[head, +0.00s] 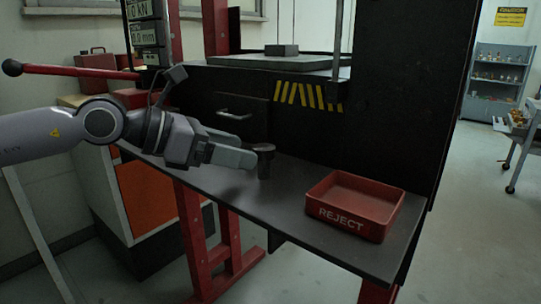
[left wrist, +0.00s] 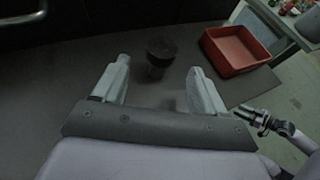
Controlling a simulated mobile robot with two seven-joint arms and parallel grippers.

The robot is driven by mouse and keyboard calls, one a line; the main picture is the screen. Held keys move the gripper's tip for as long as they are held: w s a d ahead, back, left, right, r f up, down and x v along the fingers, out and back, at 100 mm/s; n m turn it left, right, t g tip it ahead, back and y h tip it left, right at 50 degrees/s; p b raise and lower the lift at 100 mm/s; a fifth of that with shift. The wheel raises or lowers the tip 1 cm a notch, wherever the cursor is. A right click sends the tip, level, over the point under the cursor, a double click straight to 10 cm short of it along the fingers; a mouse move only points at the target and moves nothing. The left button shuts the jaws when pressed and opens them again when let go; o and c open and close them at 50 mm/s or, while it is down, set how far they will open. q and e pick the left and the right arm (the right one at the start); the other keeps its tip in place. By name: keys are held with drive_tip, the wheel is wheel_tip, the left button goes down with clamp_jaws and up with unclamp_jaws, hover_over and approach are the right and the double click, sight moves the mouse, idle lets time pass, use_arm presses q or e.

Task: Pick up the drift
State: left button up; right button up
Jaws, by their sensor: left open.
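The drift (head: 265,161) is a dark, short upright piece with a wider round head, standing on the dark bench shelf (head: 285,210). In the left wrist view the drift (left wrist: 158,55) shows ahead, between the fingertips in the picture. My left gripper (head: 249,150) is open and empty, just left of the drift and roughly level with its upper part in the head view. I cannot tell whether the fingers reach around it; no contact is clear. What seems to be part of my right arm (left wrist: 262,121) shows at the right in the left wrist view, its jaws unclear.
A red tray marked REJECT (head: 343,218) stands on the shelf right of the drift; it also shows in the left wrist view (left wrist: 236,61). A dark drawer front with a handle (head: 236,116) is behind. The shelf between drift and tray is clear.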

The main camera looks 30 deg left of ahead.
sight(254, 149)
use_arm(q)
drive_tip(key=shift+w+d+f, duration=0.15)
drive_tip(key=shift+w+d, duration=0.05)
drive_tip(key=shift+w, duration=0.15)
drive_tip(key=shift+r+p+x, duration=0.2)
drive_tip(key=shift+p+x, duration=0.9)
drive_tip(key=shift+x, duration=1.55)
use_arm(e)
drive_tip(key=shift+s+a+r, duration=0.15)
drive_tip(key=shift+r, duration=1.25)
use_arm(q)
drive_tip(key=shift+f, duration=0.1)
drive_tip(key=c, duration=1.3)
